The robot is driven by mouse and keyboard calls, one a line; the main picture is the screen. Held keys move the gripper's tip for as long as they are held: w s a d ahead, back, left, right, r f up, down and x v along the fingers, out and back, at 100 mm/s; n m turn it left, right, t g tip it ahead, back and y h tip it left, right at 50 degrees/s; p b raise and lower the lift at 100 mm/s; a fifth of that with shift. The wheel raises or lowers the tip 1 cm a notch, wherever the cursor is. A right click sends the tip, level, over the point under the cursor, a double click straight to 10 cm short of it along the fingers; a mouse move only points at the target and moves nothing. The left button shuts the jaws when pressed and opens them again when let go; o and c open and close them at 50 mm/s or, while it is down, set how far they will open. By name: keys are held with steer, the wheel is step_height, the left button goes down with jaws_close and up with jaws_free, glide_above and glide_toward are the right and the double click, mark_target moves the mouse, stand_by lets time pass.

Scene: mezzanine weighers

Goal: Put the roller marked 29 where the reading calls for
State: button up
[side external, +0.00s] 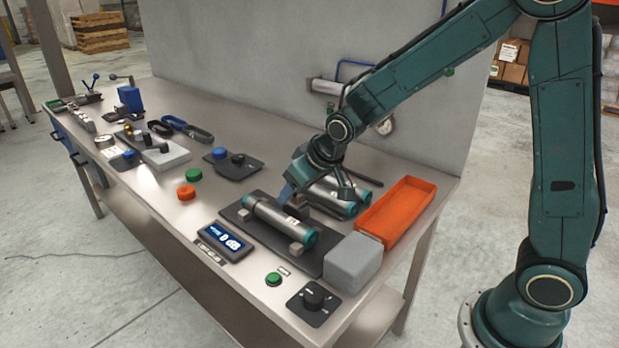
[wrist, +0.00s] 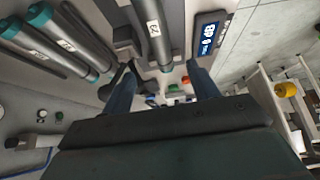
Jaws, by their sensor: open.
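A silver roller with teal ends (side external: 280,221) lies across grey supports on a dark plate. In the wrist view this roller (wrist: 148,13) carries a white label that appears to read 29, turned sideways. My gripper (side external: 314,194) is open and empty, just behind and above the roller in the side view. In the wrist view my gripper (wrist: 160,72) has its fingers apart, with the roller's near end showing between them. A blue-lit display (side external: 225,240) stands at the plate's left; it also shows in the wrist view (wrist: 207,36). Its reading is too small to make out surely.
More teal-ended rollers (side external: 338,204) lie behind the plate, partly hidden by my gripper. They also show in the wrist view (wrist: 60,38). An orange tray (side external: 374,228) and a grey block (side external: 352,263) stand at the right. A panel rises behind; small tools crowd the bench's left.

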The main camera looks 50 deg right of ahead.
steer(key=shift+v, duration=0.8)
steer(key=s+d+r, duration=0.1)
steer(key=s+r, duration=0.2)
steer(key=s, duration=0.5)
steer(key=s+d+r, duration=0.1)
steer(key=s+r, duration=0.3)
steer(key=s, duration=0.5)
steer(key=s+d+r+g, duration=0.1)
steer(key=s+r, duration=0.3)
steer(key=s, duration=0.5)
steer(key=shift+o, duration=0.4)
steer(key=shift+s, duration=0.1)
